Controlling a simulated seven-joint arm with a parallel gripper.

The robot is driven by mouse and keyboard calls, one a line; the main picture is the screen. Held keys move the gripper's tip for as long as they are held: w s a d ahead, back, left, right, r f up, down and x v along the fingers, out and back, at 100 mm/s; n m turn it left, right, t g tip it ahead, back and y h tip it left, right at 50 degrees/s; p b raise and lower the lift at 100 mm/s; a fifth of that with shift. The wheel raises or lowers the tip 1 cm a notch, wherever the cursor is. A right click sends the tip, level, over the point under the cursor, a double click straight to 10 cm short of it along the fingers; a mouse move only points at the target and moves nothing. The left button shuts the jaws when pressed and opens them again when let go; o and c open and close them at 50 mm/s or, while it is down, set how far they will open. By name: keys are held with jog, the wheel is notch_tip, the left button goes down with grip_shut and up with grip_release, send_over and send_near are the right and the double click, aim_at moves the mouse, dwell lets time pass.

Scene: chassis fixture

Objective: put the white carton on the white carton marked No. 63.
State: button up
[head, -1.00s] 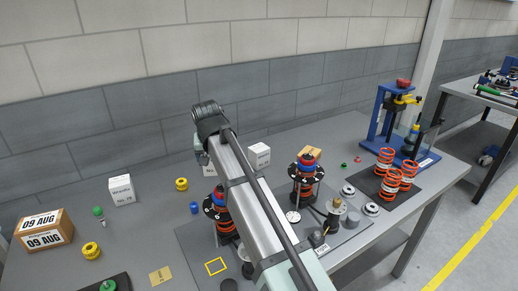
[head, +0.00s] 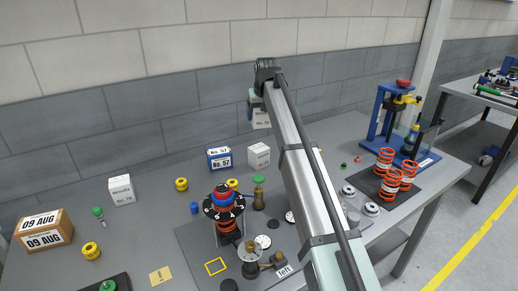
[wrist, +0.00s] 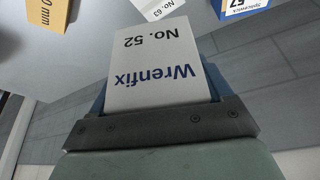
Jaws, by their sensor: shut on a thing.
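My gripper (head: 256,104) is shut on a white carton (wrist: 160,70), printed "Wrenfix No. 52", and holds it up in the air. The carton also shows partly below the gripper in the head view (head: 262,118). The white carton marked No. 63 (head: 259,156) stands on the bench by the wall, below the held carton in the head view and apart from it. Its edge shows at the top of the wrist view (wrist: 160,8).
A blue carton No. 57 (head: 219,158) stands just left of the No. 63 carton. Another white carton (head: 121,190) stands farther left. A green-topped part (head: 258,190) stands in front. A yellow carton (wrist: 47,14) shows in the wrist view; my arm hides part of the bench.

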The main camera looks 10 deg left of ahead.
aim_at(264, 117)
jog(key=shift+w+a+r+n+y, duration=0.2)
jog(key=shift+a+n+y, duration=0.15)
jog(key=shift+n, duration=0.25)
jog(key=shift+s+a+f+n+g+y, duration=0.1)
jog(key=shift+s+n+g+y, duration=0.05)
jog(key=shift+n, duration=0.4)
jog(key=shift+s+a+f+n+g+y, duration=0.1)
jog(key=shift+n+g, duration=0.05)
jog(key=shift+n, duration=0.4)
jog(key=shift+f, duration=4.9)
jog(key=o, duration=1.2)
jog(key=shift+f, duration=0.15)
jog(key=shift+o, duration=0.2)
jog(key=v, duration=1.2)
jog(key=shift+w, duration=0.1)
